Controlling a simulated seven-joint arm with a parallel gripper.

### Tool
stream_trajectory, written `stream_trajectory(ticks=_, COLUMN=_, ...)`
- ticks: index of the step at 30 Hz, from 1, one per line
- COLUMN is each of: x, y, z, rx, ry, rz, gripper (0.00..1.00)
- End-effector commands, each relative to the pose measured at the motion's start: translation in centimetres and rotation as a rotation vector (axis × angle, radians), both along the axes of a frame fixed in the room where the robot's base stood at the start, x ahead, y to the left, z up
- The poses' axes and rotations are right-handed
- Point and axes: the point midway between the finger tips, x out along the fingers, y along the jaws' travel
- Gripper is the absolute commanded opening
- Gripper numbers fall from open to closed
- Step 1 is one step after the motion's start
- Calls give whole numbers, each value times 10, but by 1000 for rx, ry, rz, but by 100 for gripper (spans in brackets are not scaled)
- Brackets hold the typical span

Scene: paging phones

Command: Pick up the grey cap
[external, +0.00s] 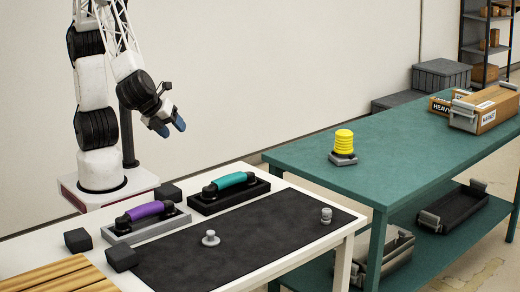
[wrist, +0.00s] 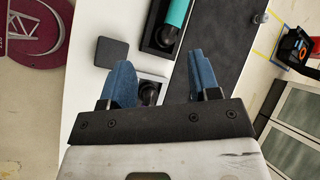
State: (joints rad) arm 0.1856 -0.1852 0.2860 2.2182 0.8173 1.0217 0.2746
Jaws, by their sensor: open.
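Two small light grey pieces stand on the dark mat (external: 255,245) in the external view: a flat disc with a knob (external: 210,238) near the middle, and a short rounded cylinder (external: 326,216) near the right end. I cannot tell for sure which one is the grey cap. A small grey piece (wrist: 260,17) also shows at the mat's edge in the wrist view, at top right. My gripper (external: 170,127) is open and empty, high above the back of the white table and well apart from both pieces. Its blue fingers (wrist: 158,78) are spread in the wrist view.
A purple handset (external: 145,211) lies on a grey cradle and a teal handset (external: 230,181) on a black cradle, behind the mat. Dark blocks (external: 78,240) stand around them. A slatted wooden surface (external: 50,280) is front left. A green table (external: 400,165) carries yellow discs (external: 344,140).

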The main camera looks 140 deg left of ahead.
Motion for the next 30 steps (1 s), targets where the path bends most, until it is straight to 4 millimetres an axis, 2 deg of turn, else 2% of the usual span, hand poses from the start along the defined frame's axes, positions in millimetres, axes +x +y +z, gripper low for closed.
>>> stream_trajectory(ticks=3, x=26, y=-7, z=-16, rx=73, ry=47, rz=-93, gripper=56)
stream_trajectory(ticks=14, x=101, y=-34, z=-66, rx=298, ry=180, rz=-378, gripper=56)
stream_trajectory(ticks=24, x=166, y=-74, z=-127, rx=507, ry=296, rz=-652, gripper=56)
stream_trajectory(ticks=30, x=196, y=-101, z=-164, rx=618, ry=352, rz=-800, gripper=56)
